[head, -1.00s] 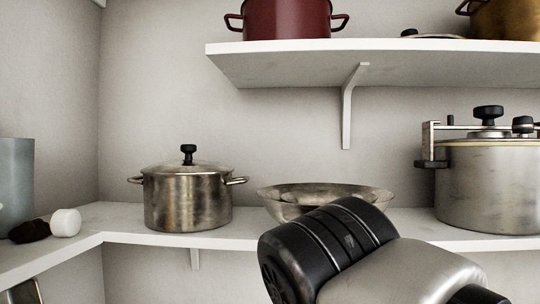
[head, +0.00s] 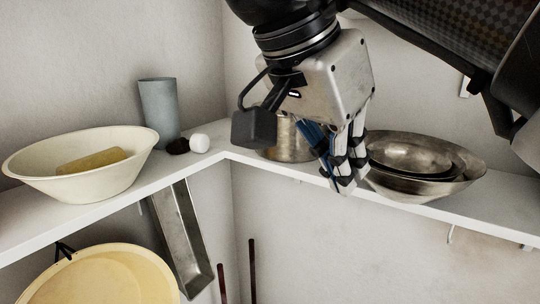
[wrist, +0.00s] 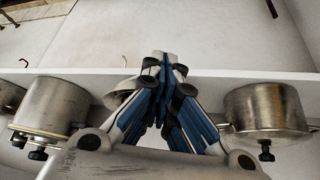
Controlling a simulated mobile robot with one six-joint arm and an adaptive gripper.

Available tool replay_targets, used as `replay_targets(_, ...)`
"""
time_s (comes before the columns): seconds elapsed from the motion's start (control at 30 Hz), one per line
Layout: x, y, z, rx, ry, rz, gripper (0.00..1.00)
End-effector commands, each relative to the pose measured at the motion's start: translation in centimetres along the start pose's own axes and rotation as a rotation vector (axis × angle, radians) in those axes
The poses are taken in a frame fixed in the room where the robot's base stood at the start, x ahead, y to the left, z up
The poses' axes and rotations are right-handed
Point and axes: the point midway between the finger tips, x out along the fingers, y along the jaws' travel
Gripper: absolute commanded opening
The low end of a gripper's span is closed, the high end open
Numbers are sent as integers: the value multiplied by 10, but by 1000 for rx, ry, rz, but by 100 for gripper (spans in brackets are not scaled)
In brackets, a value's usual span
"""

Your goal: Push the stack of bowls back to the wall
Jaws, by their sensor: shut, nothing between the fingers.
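The stack of metal bowls (head: 440,182), a smaller one nested in a wide one, sits upright on the white shelf at the right of the head view. In the wrist view a bit of a bowl (wrist: 115,99) shows behind my fingers; the rest is hidden. My gripper (head: 343,187) points down with its fingers together and empty. In the head view its fingertips overlap the shelf's front edge, just left of the bowls' left rim. I cannot tell whether they touch. The fingertips also show in the wrist view (wrist: 165,62). The wall (head: 405,105) rises behind the bowls.
A lidded steel pot (wrist: 265,110) stands beside the bowls, partly hidden by my gripper in the head view. A pressure cooker (wrist: 55,106) is on their other side. The left shelf holds a cream bowl (head: 50,168), a grey cup (head: 158,112) and a white piece (head: 200,143).

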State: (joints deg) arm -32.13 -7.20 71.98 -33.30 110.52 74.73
Motion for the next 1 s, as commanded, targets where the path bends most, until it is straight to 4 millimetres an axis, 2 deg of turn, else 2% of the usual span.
replay_targets(0.03, 13, 2, 0, 3, 0, 4, 0)
replay_targets(0.27, 60, 2, 0, 3, -1, 3, 0)
replay_targets(0.33, 62, 2, -14, 7, 0, 2, 0)
replay_targets(0.5, 71, 1, -30, 3, 0, 0, 0)
replay_targets(1.0, 76, 0, -37, 0, 0, -1, 0)
